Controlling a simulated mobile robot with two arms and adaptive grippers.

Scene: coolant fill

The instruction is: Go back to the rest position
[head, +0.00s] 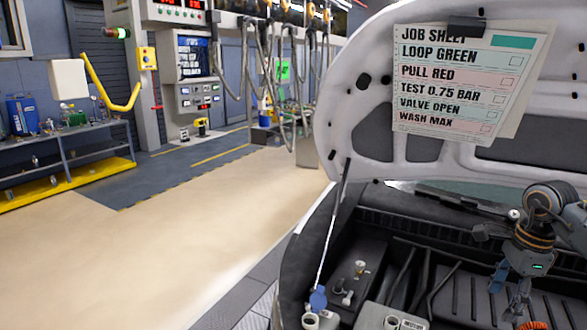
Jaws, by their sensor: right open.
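My right gripper (508,296) hangs fingers down at the lower right, over the engine bay (460,291) of the car. Its fingers are apart, and I see nothing held between them. My right arm comes in from the right edge. A red-orange ridged part (537,325) shows at the bottom edge below the gripper; I cannot tell whether they touch. My left gripper is not in view.
The open hood (350,120) rises above the bay, with a job sheet (455,85) clipped to it. A thin prop rod (333,225) stands at left. A blue cap (318,299) sits near an open white neck (310,321). Floor (180,240) at left is clear.

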